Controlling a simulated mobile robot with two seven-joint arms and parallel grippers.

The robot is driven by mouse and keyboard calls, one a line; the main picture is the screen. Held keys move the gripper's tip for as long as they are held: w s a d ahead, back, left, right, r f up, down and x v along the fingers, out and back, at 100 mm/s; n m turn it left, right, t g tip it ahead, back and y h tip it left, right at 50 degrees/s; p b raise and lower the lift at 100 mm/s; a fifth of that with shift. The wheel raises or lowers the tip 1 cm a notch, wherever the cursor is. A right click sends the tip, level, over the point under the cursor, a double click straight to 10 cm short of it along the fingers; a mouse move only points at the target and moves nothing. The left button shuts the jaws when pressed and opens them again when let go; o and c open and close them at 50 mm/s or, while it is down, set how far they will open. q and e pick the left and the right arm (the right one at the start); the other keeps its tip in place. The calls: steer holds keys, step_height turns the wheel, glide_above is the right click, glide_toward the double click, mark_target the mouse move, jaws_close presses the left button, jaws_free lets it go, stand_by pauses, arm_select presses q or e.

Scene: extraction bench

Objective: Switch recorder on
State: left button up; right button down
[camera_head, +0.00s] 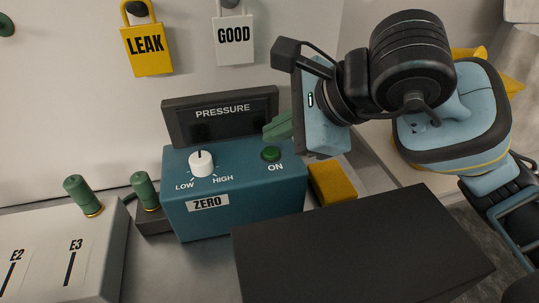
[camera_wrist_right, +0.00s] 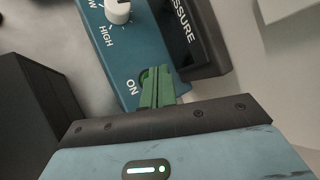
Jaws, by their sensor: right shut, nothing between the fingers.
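The recorder is a blue box (camera_head: 240,190) with a dark PRESSURE display (camera_head: 222,118) at its back. A white knob (camera_head: 201,163) between LOW and HIGH sits on its left side. A green ON button (camera_head: 271,154) sits on its right side. My right gripper (camera_head: 277,127), with green fingers, is shut and empty just behind and above the button in the head view. In the right wrist view the shut fingers (camera_wrist_right: 157,88) overlap the button area beside the ON label (camera_wrist_right: 132,87); whether they touch it I cannot tell. My left gripper is not in view.
A black box (camera_head: 360,245) stands in front of the recorder on the right, with a yellow block (camera_head: 332,183) behind it. A grey panel (camera_head: 50,250) marked E2 and E3 is at left.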

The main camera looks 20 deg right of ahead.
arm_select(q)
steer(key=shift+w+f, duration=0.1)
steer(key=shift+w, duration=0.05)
arm_select(e)
steer(key=shift+f, duration=0.15)
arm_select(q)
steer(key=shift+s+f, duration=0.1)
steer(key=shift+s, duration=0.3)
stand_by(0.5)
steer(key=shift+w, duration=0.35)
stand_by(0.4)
arm_select(e)
steer(key=shift+f+b, duration=0.35)
steer(key=shift+f, duration=0.1)
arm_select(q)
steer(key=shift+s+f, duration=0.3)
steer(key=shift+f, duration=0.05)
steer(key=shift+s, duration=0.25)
